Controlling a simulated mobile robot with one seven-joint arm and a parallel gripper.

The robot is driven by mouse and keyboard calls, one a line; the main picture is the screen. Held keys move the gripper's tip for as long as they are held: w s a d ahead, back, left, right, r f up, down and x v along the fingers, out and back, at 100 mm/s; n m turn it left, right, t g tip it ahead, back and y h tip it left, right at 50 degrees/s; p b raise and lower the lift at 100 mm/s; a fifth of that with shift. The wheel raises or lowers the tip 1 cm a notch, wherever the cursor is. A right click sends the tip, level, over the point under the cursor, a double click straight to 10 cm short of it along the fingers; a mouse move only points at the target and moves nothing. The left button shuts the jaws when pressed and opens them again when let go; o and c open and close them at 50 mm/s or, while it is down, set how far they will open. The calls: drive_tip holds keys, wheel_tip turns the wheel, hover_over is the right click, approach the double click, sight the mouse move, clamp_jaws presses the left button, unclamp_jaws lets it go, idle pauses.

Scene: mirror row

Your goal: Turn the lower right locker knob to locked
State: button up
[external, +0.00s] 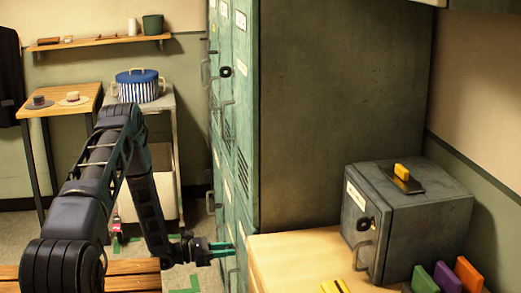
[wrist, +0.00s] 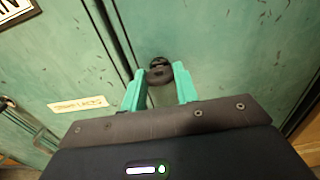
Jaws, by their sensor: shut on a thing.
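The locker bank (external: 236,120) is worn green metal with several doors. In the external view my gripper (external: 228,248) reaches a low door near the right edge of the bank. In the wrist view a dark round knob (wrist: 159,63) sits on a green door (wrist: 230,50). My gripper (wrist: 160,76) has its teal fingers on either side of the knob, shut on it. The knob is hidden in the external view. I cannot tell which way it is turned.
A wooden counter (external: 290,250) with a grey safe (external: 415,215) stands close to the right of my gripper. A bench (external: 130,277) is at the lower left. A white cart (external: 163,195) with a striped box (external: 138,88) stands behind my arm. A door handle (wrist: 45,140) shows at lower left.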

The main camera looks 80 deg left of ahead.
drive_tip(key=shift+m, duration=8.7)
drive_tip(key=o, duration=1)
drive_tip(key=s, duration=1)
drive_tip(key=shift+s, duration=0.4)
